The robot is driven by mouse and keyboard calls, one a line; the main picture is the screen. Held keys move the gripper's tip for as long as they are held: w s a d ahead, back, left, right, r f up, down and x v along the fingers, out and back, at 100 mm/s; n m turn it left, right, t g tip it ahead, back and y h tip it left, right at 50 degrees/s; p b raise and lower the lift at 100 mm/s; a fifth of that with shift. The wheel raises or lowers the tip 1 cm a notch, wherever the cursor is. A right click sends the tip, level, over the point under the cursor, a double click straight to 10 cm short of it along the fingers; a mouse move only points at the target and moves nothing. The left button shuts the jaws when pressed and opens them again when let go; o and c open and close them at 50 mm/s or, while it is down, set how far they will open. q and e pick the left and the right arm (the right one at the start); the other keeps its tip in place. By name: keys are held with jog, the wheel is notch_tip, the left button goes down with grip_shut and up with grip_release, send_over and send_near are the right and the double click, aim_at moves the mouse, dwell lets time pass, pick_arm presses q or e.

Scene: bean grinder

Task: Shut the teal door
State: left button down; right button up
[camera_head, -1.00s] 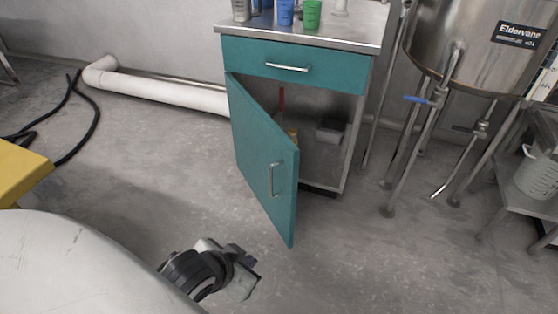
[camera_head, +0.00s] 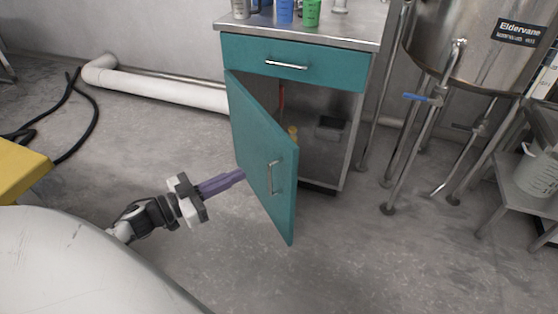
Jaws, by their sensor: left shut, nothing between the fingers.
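The teal door (camera_head: 262,160) of the cabinet stands ajar, hinged on the left and swung out toward me, with a metal bar handle (camera_head: 273,177) on its front. The cabinet (camera_head: 338,140) is open on its right side, and its inside shows past the door. My left gripper (camera_head: 241,174) is shut and empty, with its purple fingers pointing right. The fingertips are at the left edge of the door in the picture, left of the handle; I cannot tell whether they touch it. My right gripper is not in view.
Above the door is a shut teal drawer (camera_head: 292,64) under a metal top (camera_head: 300,30) with several cups. A steel tank (camera_head: 470,50) on legs stands to the right. A white pipe (camera_head: 160,90) runs behind. Open floor (camera_head: 360,260) lies in front.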

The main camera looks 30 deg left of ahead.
pick_arm(q)
jog(key=s+h, duration=0.1)
jog(key=h, duration=0.1)
jog(key=m+b, duration=0.1)
jog(key=b, duration=0.3)
send_near(291, 156)
jog(key=shift+g, duration=0.4)
jog(key=x, duration=0.5)
jog(key=shift+a+r, duration=0.1)
jog(key=shift+r, duration=0.05)
jog(key=shift+x, duration=0.75)
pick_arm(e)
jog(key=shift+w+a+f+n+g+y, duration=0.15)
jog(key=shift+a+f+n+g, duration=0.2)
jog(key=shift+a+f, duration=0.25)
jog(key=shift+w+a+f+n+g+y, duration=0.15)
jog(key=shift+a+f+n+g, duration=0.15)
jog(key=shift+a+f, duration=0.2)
